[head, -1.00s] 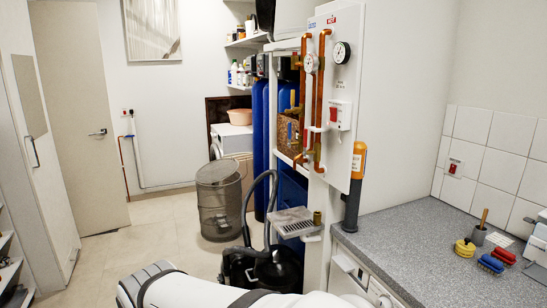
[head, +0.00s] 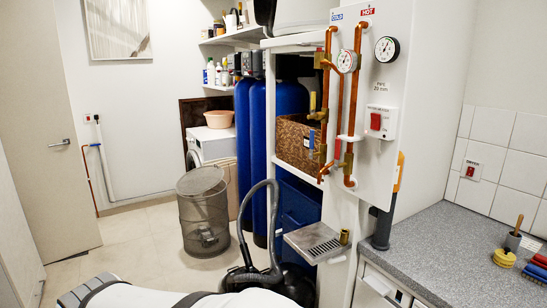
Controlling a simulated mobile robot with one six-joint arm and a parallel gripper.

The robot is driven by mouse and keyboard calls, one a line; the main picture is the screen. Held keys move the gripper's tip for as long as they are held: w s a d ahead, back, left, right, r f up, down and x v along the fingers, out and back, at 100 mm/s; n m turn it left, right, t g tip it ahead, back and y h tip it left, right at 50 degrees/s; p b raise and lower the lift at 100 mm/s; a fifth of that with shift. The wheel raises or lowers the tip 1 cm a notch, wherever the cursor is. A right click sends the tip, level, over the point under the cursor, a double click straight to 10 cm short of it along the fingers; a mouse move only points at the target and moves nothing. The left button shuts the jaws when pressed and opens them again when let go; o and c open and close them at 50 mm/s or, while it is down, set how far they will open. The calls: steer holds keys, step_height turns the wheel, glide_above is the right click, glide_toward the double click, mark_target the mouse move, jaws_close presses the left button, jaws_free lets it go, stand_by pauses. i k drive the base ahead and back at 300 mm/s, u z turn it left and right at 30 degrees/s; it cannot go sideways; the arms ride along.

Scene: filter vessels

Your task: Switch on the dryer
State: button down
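A white front-loading machine (head: 212,145) with a round door stands at the back, partly hidden by a wire-mesh bin and a blue tank. Another white appliance front (head: 378,286) shows under the grey worktop, cut off by the bottom edge. I cannot tell which one is the dryer. A red rocker switch (head: 381,122) sits on the white pipe panel. Another red switch (head: 471,171) is on the tiled wall above the worktop. My white arm crosses the bottom of the head view; my gripper is not in view.
Pale floor (head: 140,240) is clear at left.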

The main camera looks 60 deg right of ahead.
mark_target(471, 170)
steer(key=z, duration=3.35)
steer(key=i, duration=1)
steer(key=u, duration=0.05)
